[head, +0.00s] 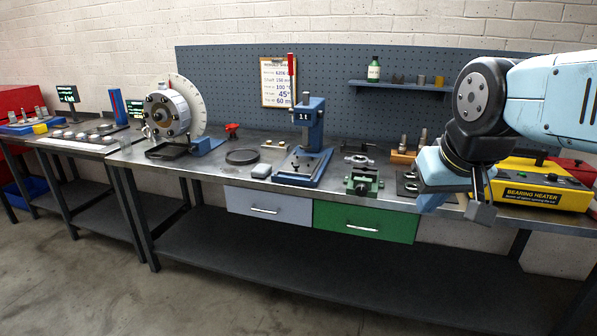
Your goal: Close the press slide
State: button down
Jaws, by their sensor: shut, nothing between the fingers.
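A blue arbor press (308,140) marked "1t" stands on the workbench in the middle of the head view, with a red upright lever (291,75) at its left. Its blue base (298,176) reaches towards the bench's front edge; small dark parts are on it. I cannot make out which part is the slide or how far out it stands. My gripper (482,212) is at the right, in front of the bench edge, pointing down. It is shut and empty, well to the right of the press and apart from it.
A green vise (363,178) stands on the bench between press and gripper. A yellow bearing heater (535,186) is behind my gripper. A grey drawer (268,205) and a green drawer (366,222) hang below the benchtop. A rotor stand (168,112) is at the left.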

aim_at(301, 162)
jog(key=z, duration=0.1)
jog(key=i, duration=1)
jog(key=u, duration=0.1)
